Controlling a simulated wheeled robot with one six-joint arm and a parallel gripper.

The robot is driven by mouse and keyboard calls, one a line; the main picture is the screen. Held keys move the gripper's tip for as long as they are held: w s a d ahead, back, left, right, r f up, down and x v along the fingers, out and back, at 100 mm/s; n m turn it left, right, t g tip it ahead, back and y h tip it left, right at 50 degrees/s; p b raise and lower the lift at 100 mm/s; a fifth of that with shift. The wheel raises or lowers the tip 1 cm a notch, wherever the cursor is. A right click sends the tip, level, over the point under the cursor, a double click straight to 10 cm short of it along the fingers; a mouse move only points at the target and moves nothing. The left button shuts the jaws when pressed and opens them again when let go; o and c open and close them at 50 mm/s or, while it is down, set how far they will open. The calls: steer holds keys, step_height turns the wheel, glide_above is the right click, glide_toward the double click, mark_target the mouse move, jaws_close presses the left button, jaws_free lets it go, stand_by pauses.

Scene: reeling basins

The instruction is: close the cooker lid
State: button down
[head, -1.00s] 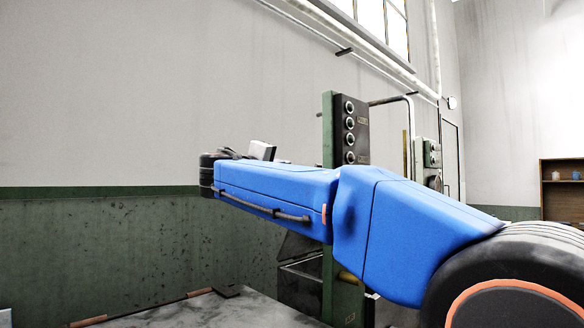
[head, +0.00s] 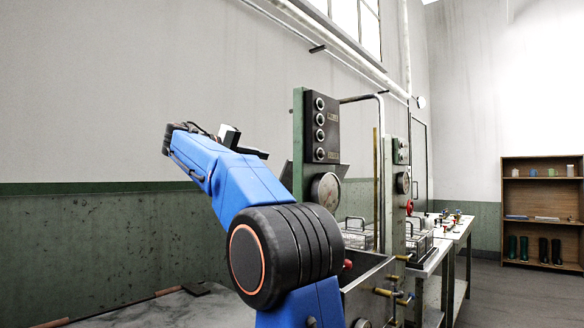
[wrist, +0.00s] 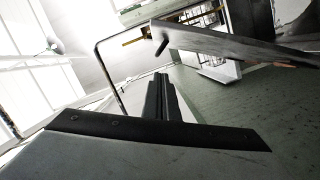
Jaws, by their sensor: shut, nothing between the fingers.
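A grey metal plate that looks like the cooker lid (wrist: 235,43) crosses the upper right of the wrist view, tilted, with a short dark peg on its face near the left end. In the head view a slanted grey edge (head: 286,176), perhaps the same lid, shows behind my arm. The metal cooker basin (head: 366,290) stands right of my arm, partly hidden by it. My gripper (wrist: 160,80) is shut and empty, its dark fingers below the plate in the wrist view. They look apart from it.
A green post with a black knob panel (head: 321,125) and a round gauge (head: 326,188) rises just right of my arm. Pipes and valves (head: 385,293) stick out at the basin's front. A grey tabletop (head: 175,308) lies lower left. A wooden shelf (head: 541,203) stands far right.

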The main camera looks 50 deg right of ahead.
steer(key=shift+g+y, duration=0.3)
steer(key=s+d, duration=0.1)
steer(key=d, duration=0.2)
steer(key=s+d+f, duration=0.1)
steer(key=d, duration=0.3)
steer(key=s+d+f, duration=0.1)
steer(key=d, duration=0.2)
steer(key=shift+d+f, duration=0.2)
steer(key=shift+f, duration=0.05)
steer(key=shift+s+d+f, duration=0.1)
steer(key=shift+s+f, duration=0.35)
steer(key=shift+s, duration=0.25)
